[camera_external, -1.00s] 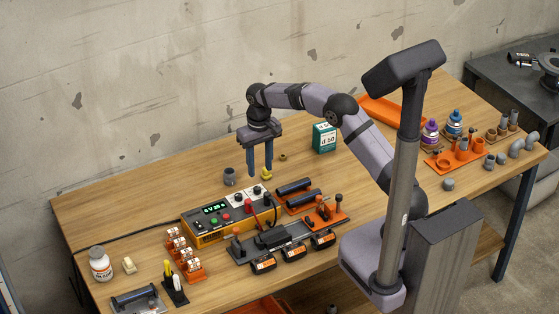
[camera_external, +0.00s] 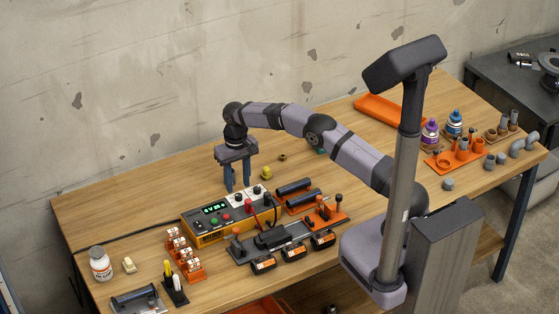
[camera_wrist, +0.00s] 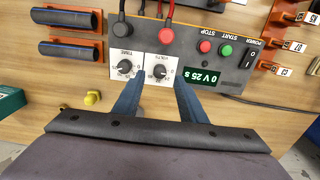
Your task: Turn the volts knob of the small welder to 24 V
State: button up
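The small welder (camera_external: 205,240) is an orange box with a dark top panel on the bench. Its display (camera_wrist: 202,76) appears to read 0 V 25 s, upside down in the wrist view. The volts knob (camera_wrist: 160,71) is a black dial on a white plate, between the time knob (camera_wrist: 124,67) and the display. My gripper (camera_external: 239,188) points down above the back edge of the welder, near the knobs. In the wrist view its blue fingers (camera_wrist: 157,85) are apart, with the volts knob showing between them and nothing held. Whether the fingertips touch the panel cannot be told.
Red and black cables (camera_wrist: 168,15) plug in beside the knobs. Dark pipes (camera_external: 295,186) in an orange holder lie right of the welder; a yellow fitting (camera_external: 266,173) stands behind it. Bare bench lies left and behind.

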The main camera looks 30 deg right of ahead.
aim_at(239, 195)
jog(key=shift+f+p, duration=0.55)
jog(key=shift+f, duration=1.45)
grip_shut()
